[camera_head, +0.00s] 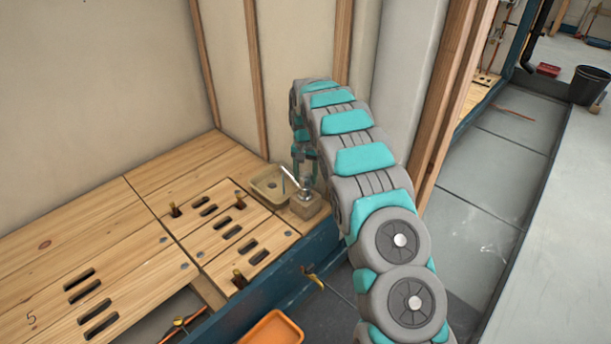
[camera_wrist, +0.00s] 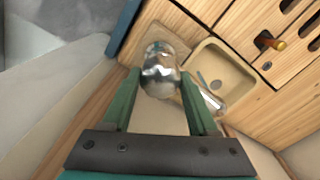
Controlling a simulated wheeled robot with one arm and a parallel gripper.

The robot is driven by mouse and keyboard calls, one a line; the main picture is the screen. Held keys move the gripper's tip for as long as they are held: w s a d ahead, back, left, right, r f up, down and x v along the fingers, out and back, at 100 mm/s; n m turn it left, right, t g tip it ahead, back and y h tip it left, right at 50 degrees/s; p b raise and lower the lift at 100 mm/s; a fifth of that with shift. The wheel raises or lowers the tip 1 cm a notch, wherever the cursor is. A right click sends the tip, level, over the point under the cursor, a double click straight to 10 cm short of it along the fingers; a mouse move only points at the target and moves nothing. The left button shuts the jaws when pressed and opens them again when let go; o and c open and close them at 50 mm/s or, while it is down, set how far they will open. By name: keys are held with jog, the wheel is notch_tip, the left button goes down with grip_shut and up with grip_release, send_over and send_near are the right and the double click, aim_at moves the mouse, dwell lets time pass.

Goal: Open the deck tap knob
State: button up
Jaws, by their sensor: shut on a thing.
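The deck tap knob (camera_wrist: 160,74) is a shiny, rounded metal piece in the wrist view. It sits between the two green fingers of my gripper (camera_wrist: 158,84), which is shut on it. In the head view my gripper (camera_head: 304,166) reaches down from above onto the metal tap (camera_head: 306,193), which stands on a small wooden block (camera_head: 307,209). A bright metal spout (camera_wrist: 211,99) slants beside the right finger, over the basin's edge. The fingers partly hide the knob's sides, and its exact turn cannot be told.
A small beige basin (camera_head: 266,188) is set beside the tap; it also shows in the wrist view (camera_wrist: 225,62). An orange tray (camera_head: 272,330) is below. A stud wall (camera_head: 300,60) stands close behind.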

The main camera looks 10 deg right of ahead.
jog(key=shift+c, duration=0.9)
jog(key=shift+n, duration=0.3)
jog(key=shift+n+p, duration=0.35)
jog(key=shift+n, duration=2.05)
jog(key=shift+a, duration=0.1)
jog(key=o, duration=1.4)
jog(key=shift+r, duration=0.15)
